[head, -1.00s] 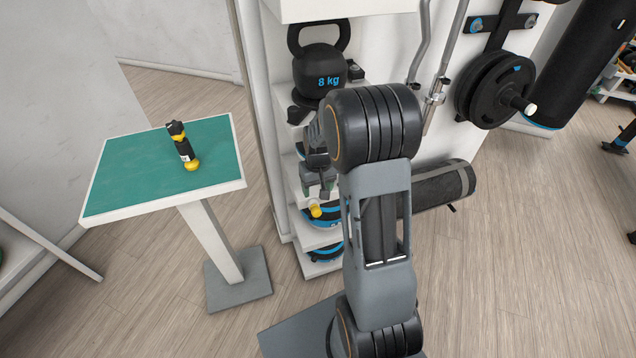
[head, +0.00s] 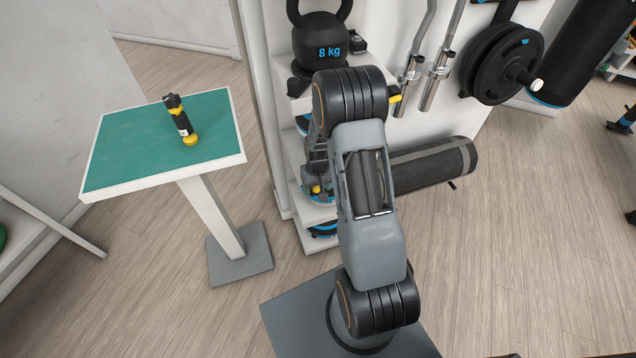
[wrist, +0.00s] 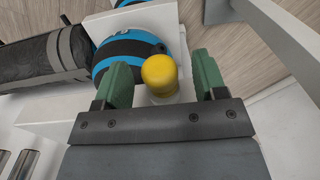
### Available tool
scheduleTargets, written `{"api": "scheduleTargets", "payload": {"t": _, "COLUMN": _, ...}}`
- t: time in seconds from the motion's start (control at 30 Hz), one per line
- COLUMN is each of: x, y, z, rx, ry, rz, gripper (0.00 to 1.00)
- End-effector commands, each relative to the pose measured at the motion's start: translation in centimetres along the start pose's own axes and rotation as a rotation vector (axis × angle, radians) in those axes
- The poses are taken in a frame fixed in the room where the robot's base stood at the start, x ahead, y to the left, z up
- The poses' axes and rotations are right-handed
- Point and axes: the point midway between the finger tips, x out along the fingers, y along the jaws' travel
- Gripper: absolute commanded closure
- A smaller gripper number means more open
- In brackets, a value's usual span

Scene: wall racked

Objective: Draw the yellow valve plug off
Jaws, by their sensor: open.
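The yellow valve plug (wrist: 160,74) shows in the wrist view as a rounded yellow knob on a pale base. My open gripper (wrist: 162,80) has one green finger on each side of it. Small gaps show between the knob and both fingers, so it is not clamped. In the head view a bit of yellow (head: 316,190) shows at my gripper, low by the rack; my arm hides most of that spot.
A green-topped table (head: 120,165) at left carries a black and yellow object (head: 182,120). A kettlebell (head: 320,40) stands on the rack's upper shelf. A blue and black ball (wrist: 130,48) lies close beside the plug. Another yellow piece (head: 395,98) shows beside my arm.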

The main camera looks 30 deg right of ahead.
Motion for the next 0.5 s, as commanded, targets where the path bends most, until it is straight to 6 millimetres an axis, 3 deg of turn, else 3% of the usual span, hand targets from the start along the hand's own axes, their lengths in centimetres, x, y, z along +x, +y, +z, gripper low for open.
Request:
{"api": "scheduleTargets", "payload": {"t": 0.2, "x": 0.00, "y": -0.01, "z": -0.01, "rx": 0.000, "ry": 0.000, "rz": 0.000, "gripper": 0.35}}
{"api": "scheduleTargets", "payload": {"t": 0.5, "x": -0.01, "y": -0.01, "z": 0.00, "rx": 0.000, "ry": 0.000, "rz": 0.000, "gripper": 0.64}}
